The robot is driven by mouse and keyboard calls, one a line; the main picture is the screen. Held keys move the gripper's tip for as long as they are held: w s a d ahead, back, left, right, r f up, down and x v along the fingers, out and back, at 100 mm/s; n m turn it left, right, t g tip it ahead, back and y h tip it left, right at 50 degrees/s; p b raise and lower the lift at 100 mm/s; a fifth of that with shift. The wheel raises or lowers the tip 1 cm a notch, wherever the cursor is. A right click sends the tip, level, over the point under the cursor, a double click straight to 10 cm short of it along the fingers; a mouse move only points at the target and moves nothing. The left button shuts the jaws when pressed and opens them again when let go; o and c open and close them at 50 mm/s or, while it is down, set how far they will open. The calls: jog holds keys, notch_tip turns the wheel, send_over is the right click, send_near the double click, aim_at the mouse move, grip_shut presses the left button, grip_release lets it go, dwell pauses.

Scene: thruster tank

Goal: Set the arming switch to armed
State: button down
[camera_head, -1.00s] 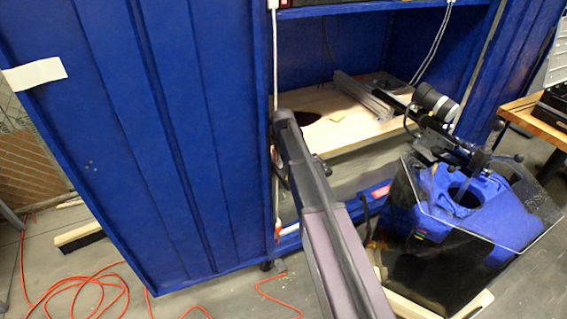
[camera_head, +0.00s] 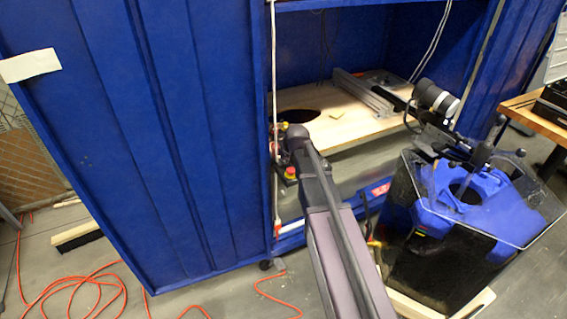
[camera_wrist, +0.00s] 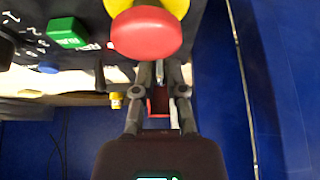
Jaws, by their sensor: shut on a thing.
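In the wrist view a dark control panel (camera_wrist: 85,47) lies along the top edge. A thin metal lever (camera_wrist: 160,70), which looks like the arming switch, is between the fingertips of my gripper (camera_wrist: 158,75), just below a large red mushroom button (camera_wrist: 145,33) with a yellow collar. My gripper is shut on this lever. A small red part (camera_wrist: 157,99) shows farther down between the fingers. The lever's base is hidden by the button and fingers. In the head view the panel's red button (camera_head: 291,172) shows left of my arm, and my gripper is hidden.
The panel also bears a green button (camera_wrist: 67,33), a blue button (camera_wrist: 48,67) and a black lever (camera_wrist: 101,76). A blue cabinet wall (camera_head: 170,150) stands left. An orange cable (camera_head: 80,285) lies on the floor.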

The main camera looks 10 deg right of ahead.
jog(key=shift+s+f+t+b, duration=0.25)
jog(key=shift+s+t+b, duration=0.1)
jog(key=shift+t+b, duration=0.4)
jog(key=shift+r+t, duration=0.1)
jog(key=shift+t, duration=0.25)
jog(key=shift+y, duration=0.3)
jog(key=shift+w, duration=0.1)
jog(key=c, duration=0.7)
grip_release()
jog(key=shift+r, duration=0.1)
jog(key=shift+w+r+p, duration=0.1)
jog(key=shift+w+p, duration=0.05)
jog(key=shift+p, duration=0.15)
